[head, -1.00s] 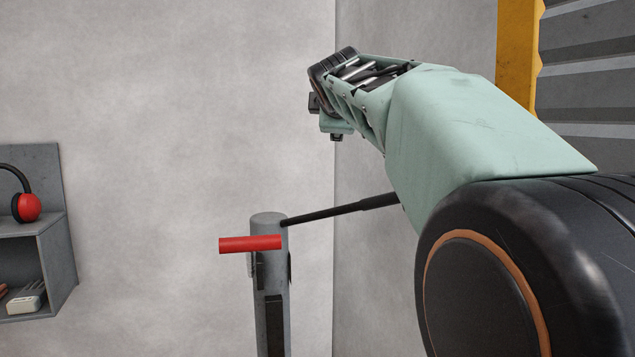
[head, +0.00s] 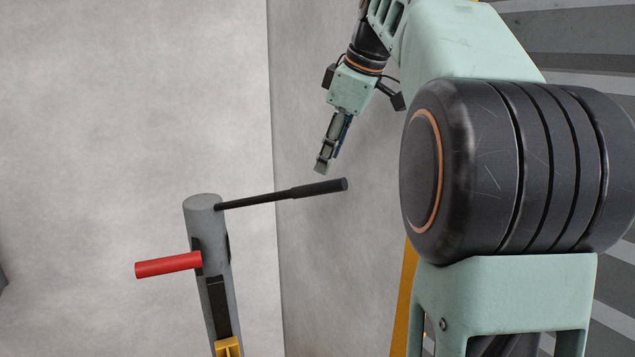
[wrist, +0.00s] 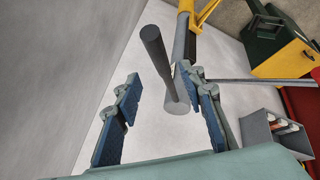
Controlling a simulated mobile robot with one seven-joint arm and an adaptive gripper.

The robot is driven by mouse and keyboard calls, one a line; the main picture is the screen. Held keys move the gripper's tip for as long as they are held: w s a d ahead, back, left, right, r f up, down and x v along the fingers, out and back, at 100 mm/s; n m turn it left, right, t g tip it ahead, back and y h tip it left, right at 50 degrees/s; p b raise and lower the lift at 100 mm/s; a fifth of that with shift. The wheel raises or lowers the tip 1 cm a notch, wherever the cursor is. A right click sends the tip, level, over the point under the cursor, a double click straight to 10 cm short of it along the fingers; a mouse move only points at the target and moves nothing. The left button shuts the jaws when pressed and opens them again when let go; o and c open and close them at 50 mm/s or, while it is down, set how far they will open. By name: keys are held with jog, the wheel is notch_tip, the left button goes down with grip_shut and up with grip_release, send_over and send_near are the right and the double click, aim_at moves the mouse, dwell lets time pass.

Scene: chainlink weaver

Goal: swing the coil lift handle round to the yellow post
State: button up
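The coil lift handle is a thin dark rod with a thicker black grip (head: 320,188), sticking out to the right from the top of a grey column (head: 203,203). In the wrist view the grip (wrist: 158,55) points up towards the camera, between the fingers in the picture. My gripper (head: 322,168) is just above the grip's outer end, pointing down, apparently not touching it. In the wrist view my gripper (wrist: 160,78) is open, its blue-padded fingers apart. A yellow bracket (head: 228,347) shows low on the column. I cannot tell which yellow part is the yellow post.
A red bar (head: 168,264) juts left from the column. A yellow upright (head: 403,300) stands behind my arm. In the wrist view a green and yellow box (wrist: 280,45) and a grey shelf (wrist: 270,128) lie to the right. Plain wall is behind the column.

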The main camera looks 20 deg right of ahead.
aim_at(316, 188)
jog(key=x, duration=1)
grip_shut()
